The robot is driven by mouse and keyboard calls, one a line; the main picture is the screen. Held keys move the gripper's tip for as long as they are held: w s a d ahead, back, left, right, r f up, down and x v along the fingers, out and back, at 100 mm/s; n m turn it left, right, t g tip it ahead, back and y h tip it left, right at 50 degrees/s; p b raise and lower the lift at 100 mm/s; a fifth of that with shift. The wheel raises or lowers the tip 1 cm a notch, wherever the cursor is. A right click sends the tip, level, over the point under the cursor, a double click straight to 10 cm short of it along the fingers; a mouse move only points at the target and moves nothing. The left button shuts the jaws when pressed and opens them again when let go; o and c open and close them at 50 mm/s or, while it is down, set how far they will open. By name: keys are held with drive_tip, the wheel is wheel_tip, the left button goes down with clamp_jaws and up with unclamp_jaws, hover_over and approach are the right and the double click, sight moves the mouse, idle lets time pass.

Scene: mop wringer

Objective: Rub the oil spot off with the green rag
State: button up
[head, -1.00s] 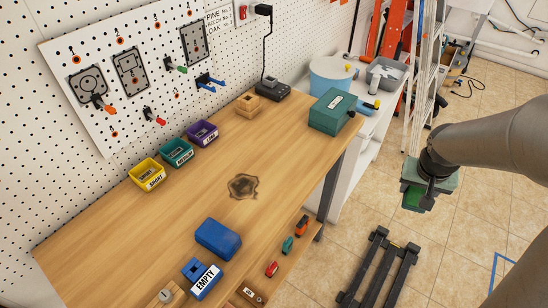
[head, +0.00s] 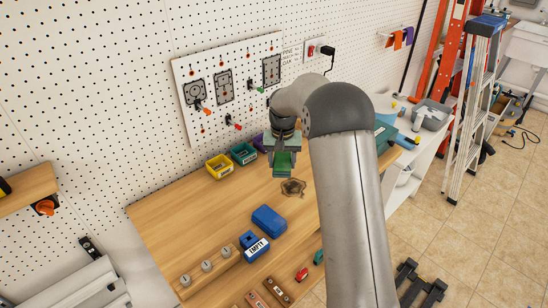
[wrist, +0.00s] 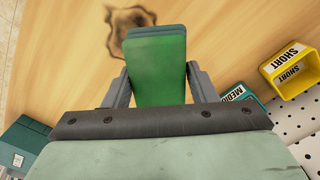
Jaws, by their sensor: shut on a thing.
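The green rag (wrist: 156,70) is a folded block held between the two fingers of my gripper (head: 283,163). My gripper is shut on it, pointing down over the workbench. The oil spot (head: 293,187) is a dark brown stain on the wooden bench top, just right of and below the rag in the head view. In the wrist view the spot (wrist: 128,22) shows beyond the rag, which covers part of it. The rag looks to be above the bench; I cannot tell the exact gap.
Yellow (head: 219,166), teal (head: 243,153) and purple bins stand along the pegboard wall behind the gripper. A blue box (head: 269,219) and a blue bin marked EMPTY (head: 254,246) stand in front. A green box (head: 385,136) is partly hidden behind my arm.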

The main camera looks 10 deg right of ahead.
sight(282, 183)
drive_tip(key=shift+d+f+b, duration=0.15)
drive_tip(key=shift+f+b, duration=0.4)
drive_tip(key=shift+f, duration=0.25)
drive_tip(key=shift+w+f+b, duration=0.1)
drive_tip(key=shift+f+b, duration=1.1)
drive_tip(key=shift+f, duration=0.9)
drive_tip(key=shift+f+b, duration=0.45)
drive_tip(key=shift+f, duration=0.2)
